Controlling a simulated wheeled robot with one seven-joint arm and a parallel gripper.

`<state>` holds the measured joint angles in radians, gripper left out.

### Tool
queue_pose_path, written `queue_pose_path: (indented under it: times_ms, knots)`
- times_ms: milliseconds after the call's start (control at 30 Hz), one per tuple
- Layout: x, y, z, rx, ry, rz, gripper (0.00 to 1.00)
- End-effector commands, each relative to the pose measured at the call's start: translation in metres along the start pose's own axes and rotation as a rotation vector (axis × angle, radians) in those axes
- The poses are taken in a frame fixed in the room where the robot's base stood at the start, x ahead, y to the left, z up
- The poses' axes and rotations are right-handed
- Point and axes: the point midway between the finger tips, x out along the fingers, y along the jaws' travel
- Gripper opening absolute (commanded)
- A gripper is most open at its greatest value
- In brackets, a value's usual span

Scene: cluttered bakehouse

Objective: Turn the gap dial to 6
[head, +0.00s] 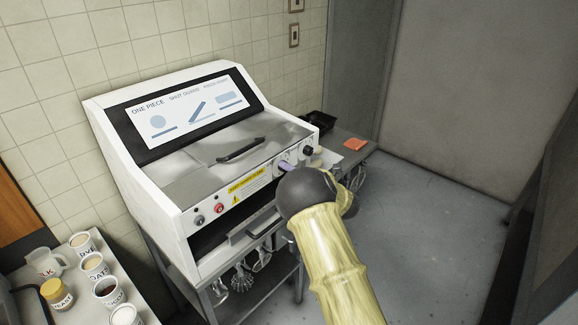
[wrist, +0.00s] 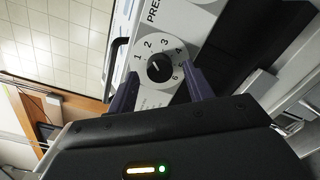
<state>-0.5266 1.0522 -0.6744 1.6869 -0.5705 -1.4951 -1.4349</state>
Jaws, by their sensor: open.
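A round dial with a black knob (wrist: 159,68) shows in the wrist view, on a pale panel with the numbers 1, 2, 3, 4 and 6 readable around it. The setting its pointer marks is too small to tell, and the small lettering beside it cannot be read. My gripper (wrist: 157,77) is open, with one dark purple finger on each side of the knob; contact is not clear. In the head view, my gripper (head: 287,166) is at the right end of the machine's front panel, hiding part of it. Another black knob (head: 308,150) shows just to its right.
The white machine (head: 150,199) has a lid handle (head: 240,149), a red button (head: 219,208) and a yellow warning label (head: 247,184). Whisks (head: 242,278) hang below. Labelled jars (head: 93,265) stand at lower left. The floor at right is clear.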

Motion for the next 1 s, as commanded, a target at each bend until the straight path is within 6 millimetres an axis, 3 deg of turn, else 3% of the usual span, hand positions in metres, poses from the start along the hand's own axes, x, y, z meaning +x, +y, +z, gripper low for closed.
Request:
queue_pose_path:
  times_ms: [367, 600, 633, 1000]
  knots:
    - [0.009, -0.0003, -0.0007, 0.001, 0.0, 0.0, 0.51]
    - [0.0087, -0.0002, -0.0005, 0.0, 0.0, 0.0, 0.08]
    - [0.0087, -0.0002, -0.0005, 0.0, 0.0, 0.0, 0.07]
    - [0.0084, -0.0009, -0.0004, 0.04, 0.0, -0.002, 0.07]
